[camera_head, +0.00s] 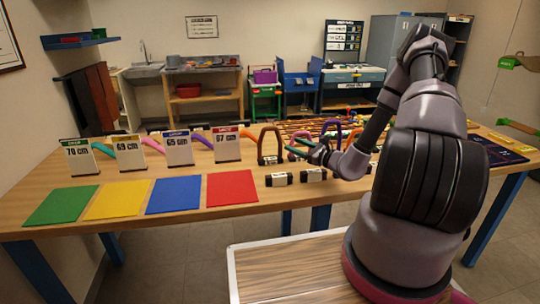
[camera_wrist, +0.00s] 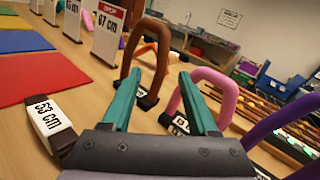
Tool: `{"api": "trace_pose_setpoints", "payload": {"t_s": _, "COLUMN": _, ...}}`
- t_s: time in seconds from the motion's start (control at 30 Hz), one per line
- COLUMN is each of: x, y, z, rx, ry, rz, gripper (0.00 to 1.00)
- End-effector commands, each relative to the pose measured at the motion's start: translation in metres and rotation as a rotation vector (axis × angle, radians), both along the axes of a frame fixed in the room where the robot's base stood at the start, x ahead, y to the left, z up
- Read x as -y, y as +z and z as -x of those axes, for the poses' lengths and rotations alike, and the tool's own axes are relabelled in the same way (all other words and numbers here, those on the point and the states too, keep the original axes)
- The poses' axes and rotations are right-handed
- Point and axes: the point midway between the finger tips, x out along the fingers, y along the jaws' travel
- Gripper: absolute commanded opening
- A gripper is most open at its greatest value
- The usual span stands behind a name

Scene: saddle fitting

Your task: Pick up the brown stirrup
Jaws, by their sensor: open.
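The brown stirrup (camera_head: 270,128) stands upright on the table, an arch on a dark base. In the wrist view the brown stirrup (camera_wrist: 151,26) rises ahead of my gripper (camera_wrist: 161,76). Its right leg shows between the two teal fingers, and the left finger covers part of its left side. My gripper (camera_head: 304,147) is open and empty, just right of the stirrup in the head view. I cannot tell how far the fingertips are from it.
A pink stirrup (camera_wrist: 228,90) stands close to the right finger, with a purple one (camera_wrist: 285,118) farther right. A black block labelled 53 cm (camera_wrist: 50,118) lies at left. Coloured mats (camera_head: 232,188) and number cards (camera_head: 227,145) are on the table's left.

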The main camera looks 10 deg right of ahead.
Motion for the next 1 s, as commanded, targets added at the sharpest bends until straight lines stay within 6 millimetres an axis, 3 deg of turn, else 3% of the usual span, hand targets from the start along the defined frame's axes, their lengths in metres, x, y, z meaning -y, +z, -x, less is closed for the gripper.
{"api": "trace_pose_setpoints", "payload": {"t_s": 0.13, "x": -0.015, "y": 0.001, "z": -0.021, "rx": 0.003, "ry": 0.005, "rz": 0.001, "gripper": 0.60}}
{"api": "trace_pose_setpoints", "payload": {"t_s": 0.37, "x": -0.026, "y": 0.002, "z": -0.037, "rx": 0.003, "ry": 0.003, "rz": 0.002, "gripper": 0.60}}
{"api": "trace_pose_setpoints", "payload": {"t_s": 0.7, "x": -0.049, "y": 0.007, "z": -0.075, "rx": 0.003, "ry": 0.006, "rz": 0.001, "gripper": 0.60}}
{"api": "trace_pose_setpoints", "payload": {"t_s": 0.97, "x": -0.051, "y": 0.007, "z": -0.078, "rx": 0.001, "ry": 0.005, "rz": 0.002, "gripper": 0.60}}
{"api": "trace_pose_setpoints", "payload": {"t_s": 1.0, "x": -0.051, "y": 0.007, "z": -0.078, "rx": 0.001, "ry": 0.005, "rz": 0.002, "gripper": 0.56}}
